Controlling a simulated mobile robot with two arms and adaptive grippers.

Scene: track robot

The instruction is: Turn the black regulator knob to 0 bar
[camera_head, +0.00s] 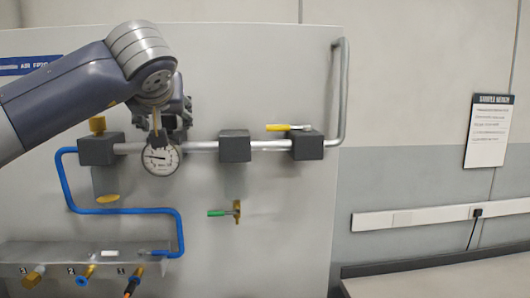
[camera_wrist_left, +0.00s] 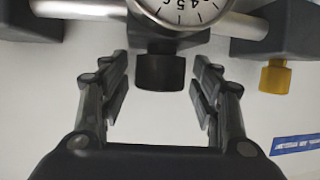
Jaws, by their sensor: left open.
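The black regulator knob (camera_wrist_left: 160,72) shows in the left wrist view, between the two fingers of my open left gripper (camera_wrist_left: 160,88). A gap shows on each side, so the fingers look apart from it. In the head view my left gripper (camera_head: 160,128) comes down from above, just over the white round gauge (camera_head: 160,159), and mostly hides the knob. The gauge needle points left; its reading is too small to tell. Part of the gauge dial also shows at the top of the left wrist view (camera_wrist_left: 188,10). My right gripper is not in view.
A metal pipe (camera_head: 270,144) with dark blocks (camera_head: 235,146) runs across the panel. A yellow lever (camera_head: 288,127), a green-handled valve (camera_head: 220,213), a blue hose (camera_head: 120,211) and a lower manifold (camera_head: 60,256) are nearby.

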